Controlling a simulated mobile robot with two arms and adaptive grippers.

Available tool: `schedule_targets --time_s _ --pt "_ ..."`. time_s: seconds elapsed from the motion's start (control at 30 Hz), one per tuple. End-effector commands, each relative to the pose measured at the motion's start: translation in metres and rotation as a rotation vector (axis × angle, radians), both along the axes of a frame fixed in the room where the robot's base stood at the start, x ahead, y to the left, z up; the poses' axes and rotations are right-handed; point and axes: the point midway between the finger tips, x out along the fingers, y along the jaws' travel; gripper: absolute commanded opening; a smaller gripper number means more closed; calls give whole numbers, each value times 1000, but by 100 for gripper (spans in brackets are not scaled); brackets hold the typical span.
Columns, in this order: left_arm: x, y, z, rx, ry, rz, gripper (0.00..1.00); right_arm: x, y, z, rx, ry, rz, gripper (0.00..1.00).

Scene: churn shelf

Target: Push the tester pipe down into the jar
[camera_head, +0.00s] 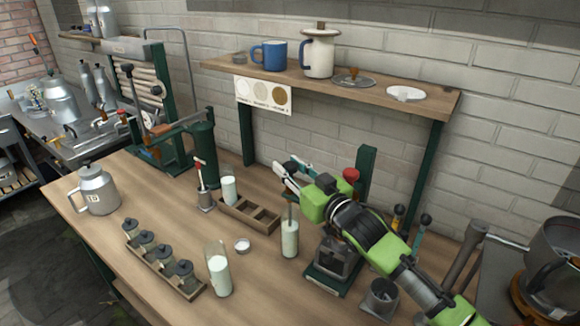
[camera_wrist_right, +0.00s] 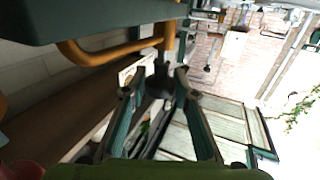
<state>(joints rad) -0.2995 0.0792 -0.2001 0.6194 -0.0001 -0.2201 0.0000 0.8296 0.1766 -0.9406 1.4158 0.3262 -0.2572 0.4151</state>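The jar (camera_head: 290,240) is a clear cylinder with white liquid, standing on the table right of the middle. The thin tester pipe (camera_head: 289,213) seems to stand upright in it, its upper part sticking out above the rim. My right gripper (camera_head: 284,162) is above the jar and pipe, pointing left, apart from both. My left gripper is not in view.
A wooden rack (camera_head: 250,214) with one white-filled jar (camera_head: 229,190) is left of the pipe. Another filled jar (camera_head: 219,275) and a small white lid (camera_head: 242,245) are in front. A green-based device (camera_head: 326,283) is close on the right. The wall shelf (camera_head: 330,80) runs behind.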

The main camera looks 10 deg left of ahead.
Motion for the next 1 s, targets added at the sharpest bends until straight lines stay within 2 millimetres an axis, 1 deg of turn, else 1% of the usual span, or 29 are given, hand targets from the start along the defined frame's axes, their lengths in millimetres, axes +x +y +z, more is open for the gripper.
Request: schedule_targets --time_s 0.03,0.37,0.53,0.67,0.9,1.0 --pt "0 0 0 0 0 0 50 0 0 -5 -4 6 -1 41" --pt "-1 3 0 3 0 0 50 0 0 -1 0 1 0 41" --pt "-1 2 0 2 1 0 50 -7 -8 -2 0 1 0 41" --pt "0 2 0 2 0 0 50 -22 -23 -2 0 1 0 41" --pt "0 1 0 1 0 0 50 -56 -57 -3 -2 4 -1 41" --pt "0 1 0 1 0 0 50 -68 -69 -3 -2 4 -1 41"
